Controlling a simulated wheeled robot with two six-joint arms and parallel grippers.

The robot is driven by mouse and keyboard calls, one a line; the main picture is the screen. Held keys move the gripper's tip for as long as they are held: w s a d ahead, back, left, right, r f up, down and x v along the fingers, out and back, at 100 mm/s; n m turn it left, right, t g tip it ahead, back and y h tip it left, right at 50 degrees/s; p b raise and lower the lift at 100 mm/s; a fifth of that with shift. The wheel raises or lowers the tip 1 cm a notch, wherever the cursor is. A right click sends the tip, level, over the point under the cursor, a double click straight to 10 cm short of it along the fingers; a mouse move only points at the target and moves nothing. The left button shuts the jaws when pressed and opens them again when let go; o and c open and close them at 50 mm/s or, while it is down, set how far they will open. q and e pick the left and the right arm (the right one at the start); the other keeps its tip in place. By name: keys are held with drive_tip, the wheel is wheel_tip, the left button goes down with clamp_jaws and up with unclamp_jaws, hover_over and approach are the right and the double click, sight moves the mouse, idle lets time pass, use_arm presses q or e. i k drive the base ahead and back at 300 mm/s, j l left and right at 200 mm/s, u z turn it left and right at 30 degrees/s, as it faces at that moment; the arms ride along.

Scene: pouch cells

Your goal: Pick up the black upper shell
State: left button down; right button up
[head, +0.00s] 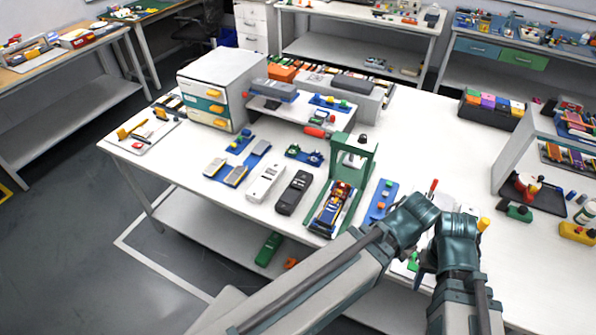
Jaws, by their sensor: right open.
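The black upper shell (294,192) lies flat on the white table, to the right of a similar white shell (265,183) and left of the green press fixture. No gripper touches it. My right gripper (424,266) is low, to the right of the shell and well apart from it. It is partly hidden by my arm links, is open, and nothing shows between its fingers. My left gripper is not in view.
The green press (357,160) stands close right of the shell, with a blue parts strip (381,201) beyond. Blue-grey trays (237,175) lie to the left. A drawer box (222,88) and a raised shelf (300,107) stand behind. The table's front edge is near.

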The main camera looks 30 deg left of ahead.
sight(291, 197)
drive_tip(key=k+l+u, duration=0.1)
drive_tip(key=u, duration=1.15)
drive_tip(key=k+j+z, duration=0.25)
drive_tip(key=k, duration=0.15)
drive_tip(key=k+z, duration=0.25)
drive_tip(key=k, duration=0.15)
drive_tip(key=i+j+z, duration=0.1)
drive_tip(key=j, duration=0.3)
drive_tip(key=i+j, duration=0.25)
drive_tip(key=j, duration=0.2)
drive_tip(key=i+j+z, duration=0.15)
drive_tip(key=j, duration=0.25)
drive_tip(key=i+j, duration=0.15)
drive_tip(key=j, duration=0.3)
drive_tip(key=i+j+z, duration=0.15)
drive_tip(key=j, duration=0.3)
drive_tip(key=i+j+z, duration=0.1)
drive_tip(key=j, duration=0.35)
drive_tip(key=i+j, duration=0.1)
drive_tip(key=j, duration=0.35)
drive_tip(key=z, duration=0.05)
